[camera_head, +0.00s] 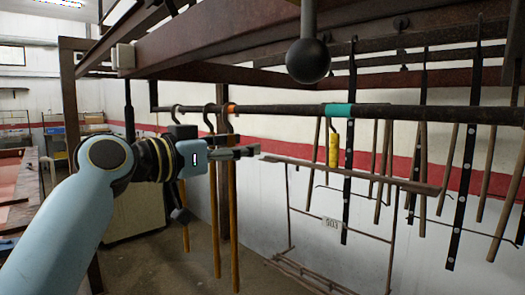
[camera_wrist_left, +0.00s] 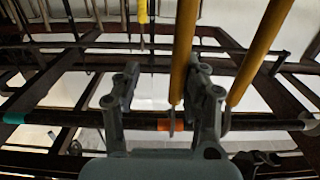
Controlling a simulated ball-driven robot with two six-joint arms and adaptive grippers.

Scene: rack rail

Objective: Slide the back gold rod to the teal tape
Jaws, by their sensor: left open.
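Three gold rods hang by dark hooks from the dark rail (camera_head: 280,110) in the head view: a left one (camera_head: 185,225), a middle one (camera_head: 214,220) and a right one (camera_head: 234,220), whose hook is by the orange tape (camera_head: 231,108). The teal tape (camera_head: 340,110) is farther right along the rail. My left gripper (camera_head: 248,152) is open just below the rail, beside the right rod. In the left wrist view one gold rod (camera_wrist_left: 185,50) appears between the fingers, nearer the right finger; contact cannot be told. Another gold rod (camera_wrist_left: 258,50) is outside that finger. My right gripper is not in view.
A short yellow cylinder (camera_head: 333,150) hangs just below the teal tape. Dark perforated straps (camera_head: 462,190) and brown rods (camera_head: 508,190) hang at the right. A dark ball (camera_head: 308,60) on a stem hangs above the rail. The rail between the orange and teal tapes looks clear.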

